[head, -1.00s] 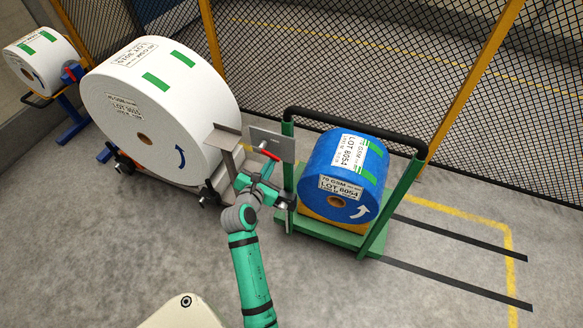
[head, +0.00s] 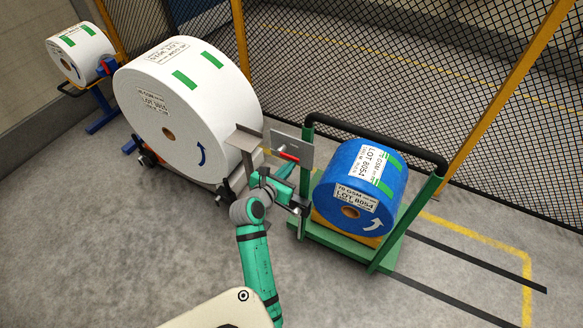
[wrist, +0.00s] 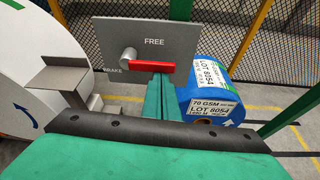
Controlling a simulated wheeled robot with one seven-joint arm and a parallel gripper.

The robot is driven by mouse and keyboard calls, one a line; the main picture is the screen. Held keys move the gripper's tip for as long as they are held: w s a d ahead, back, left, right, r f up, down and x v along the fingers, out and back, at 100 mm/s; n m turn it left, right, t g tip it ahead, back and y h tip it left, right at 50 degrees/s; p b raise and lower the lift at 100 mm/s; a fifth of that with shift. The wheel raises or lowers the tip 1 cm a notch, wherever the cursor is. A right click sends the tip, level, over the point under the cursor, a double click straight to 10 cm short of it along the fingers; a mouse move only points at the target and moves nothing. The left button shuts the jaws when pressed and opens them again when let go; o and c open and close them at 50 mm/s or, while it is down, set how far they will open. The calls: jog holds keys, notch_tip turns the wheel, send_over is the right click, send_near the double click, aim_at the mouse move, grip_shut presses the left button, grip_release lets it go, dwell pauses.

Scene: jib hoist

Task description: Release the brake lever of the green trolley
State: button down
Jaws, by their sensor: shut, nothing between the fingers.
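The green trolley (head: 335,247) stands right of centre in the head view, carrying a blue roll (head: 352,190). A grey plate (head: 297,141) is at its left post. In the wrist view the plate (wrist: 172,42) reads FREE at the top and BRAKE at the left. The brake lever (wrist: 153,66) has a red grip pointing right from a round grey pivot; it also shows in the head view (head: 288,156). My gripper (wrist: 161,86) is shut and empty, with its fingertips just below the red grip. I cannot tell whether they touch it.
A large white roll (head: 190,105) stands close on the left, with a grey bracket (wrist: 60,76) between it and the plate. A mesh fence (head: 390,70) runs behind. A smaller white roll (head: 80,52) is at the far left. The front floor is clear.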

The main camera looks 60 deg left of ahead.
dwell(0.3)
jog(key=s+d, duration=0.5)
jog(key=s, duration=0.3)
jog(key=shift+f, duration=0.35)
dwell(0.6)
jog(key=d+f+m+h, duration=0.1)
jog(key=d+f+m, duration=0.3)
jog(key=d+m, duration=0.75)
jog(key=d+f+m+h, duration=0.1)
jog(key=d+f+m, duration=0.3)
jog(key=d+m, duration=0.7)
jog(key=s+d+r+m+t+h, duration=0.1)
jog(key=s+d+r+m+h, duration=0.1)
jog(key=d+m, duration=0.4)
jog(key=s+d+r+m+t+h, duration=0.1)
jog(key=s+d+r+m+h, duration=0.1)
jog(key=s+d+r+m, duration=0.2)
jog(key=s+d+r+m+t+h, duration=0.1)
jog(key=s+d+r+m+h, duration=0.1)
jog(key=d+m, duration=0.7)
jog(key=s+d+r, duration=0.1)
jog(key=d, duration=0.6)
jog(key=shift+s+d+r+t, duration=0.15)
jog(key=shift+s+d+t, duration=0.15)
jog(key=shift+s, duration=0.1)
